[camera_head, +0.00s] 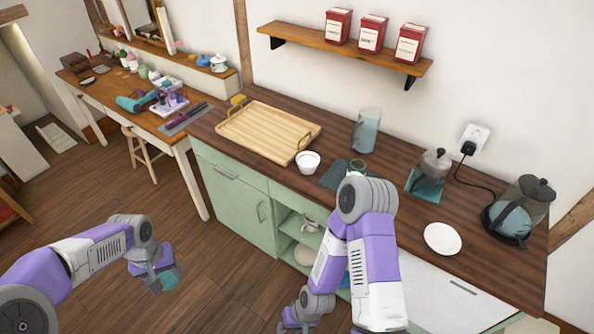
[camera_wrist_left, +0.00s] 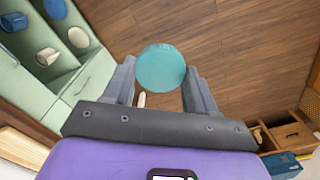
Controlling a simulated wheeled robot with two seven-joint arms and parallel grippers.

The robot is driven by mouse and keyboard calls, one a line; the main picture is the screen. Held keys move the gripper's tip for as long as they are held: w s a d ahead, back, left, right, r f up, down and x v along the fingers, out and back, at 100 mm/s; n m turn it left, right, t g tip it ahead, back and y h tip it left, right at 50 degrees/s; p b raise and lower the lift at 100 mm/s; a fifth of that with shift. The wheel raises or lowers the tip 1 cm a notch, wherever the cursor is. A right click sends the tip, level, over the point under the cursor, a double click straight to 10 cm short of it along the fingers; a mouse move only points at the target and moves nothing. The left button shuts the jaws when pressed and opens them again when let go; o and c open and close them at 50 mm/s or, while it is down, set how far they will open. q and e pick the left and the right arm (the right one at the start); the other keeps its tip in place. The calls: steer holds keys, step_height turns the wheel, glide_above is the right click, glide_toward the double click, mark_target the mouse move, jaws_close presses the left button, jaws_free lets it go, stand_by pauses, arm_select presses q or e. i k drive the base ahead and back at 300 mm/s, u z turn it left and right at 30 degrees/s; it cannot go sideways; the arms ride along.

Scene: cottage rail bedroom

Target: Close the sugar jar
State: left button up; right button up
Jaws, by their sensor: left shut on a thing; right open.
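My left gripper (camera_head: 160,277) is shut on a round teal lid (camera_head: 166,280), held in the air over the floor, left of the counter. The lid (camera_wrist_left: 162,67) shows as a flat teal disc between the fingers (camera_wrist_left: 160,85) in the left wrist view. A small open-topped jar (camera_head: 357,167), likely the sugar jar, stands on a dark mat (camera_head: 334,177) on the counter, its lower part hidden by my right arm. My right gripper (camera_head: 296,326) is low in front of the counter, open, partly cut off by the bottom edge.
The counter (camera_head: 400,180) holds a wooden tray (camera_head: 258,130), a white cup (camera_head: 308,161), a blue-grey pitcher (camera_head: 367,130), a grey pot (camera_head: 433,168), a white plate (camera_head: 442,238) and a kettle (camera_head: 515,215). Red tins (camera_head: 371,33) sit on the shelf above.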

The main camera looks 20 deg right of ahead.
mark_target(356, 172)
steer(key=z, duration=1.3)
steer(key=i, duration=0.45)
